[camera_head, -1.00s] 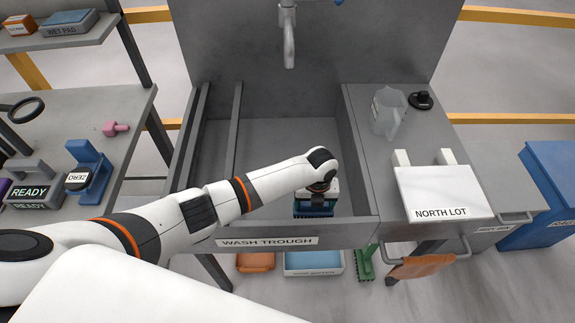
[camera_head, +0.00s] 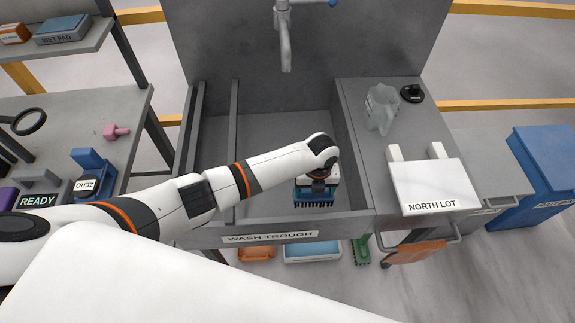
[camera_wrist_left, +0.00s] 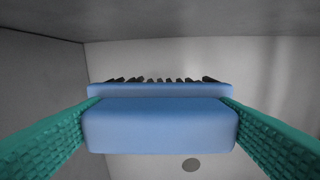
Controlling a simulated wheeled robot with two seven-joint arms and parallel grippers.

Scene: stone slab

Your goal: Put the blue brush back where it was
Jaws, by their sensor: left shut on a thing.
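The blue brush (camera_wrist_left: 160,125) is between the two green fingers of my left gripper (camera_wrist_left: 160,132) in the left wrist view. The fingers press on both its ends, and its dark bristles show along the far edge. In the head view the brush (camera_head: 318,196) shows below my left wrist, bristles downward, inside the wash trough (camera_head: 268,237) near its front right corner. My left gripper (camera_head: 318,182) is partly hidden by the wrist there. A gap between the bristles and the trough floor is hard to judge. My right gripper is not in view.
A faucet (camera_head: 285,45) hangs over the trough's back.

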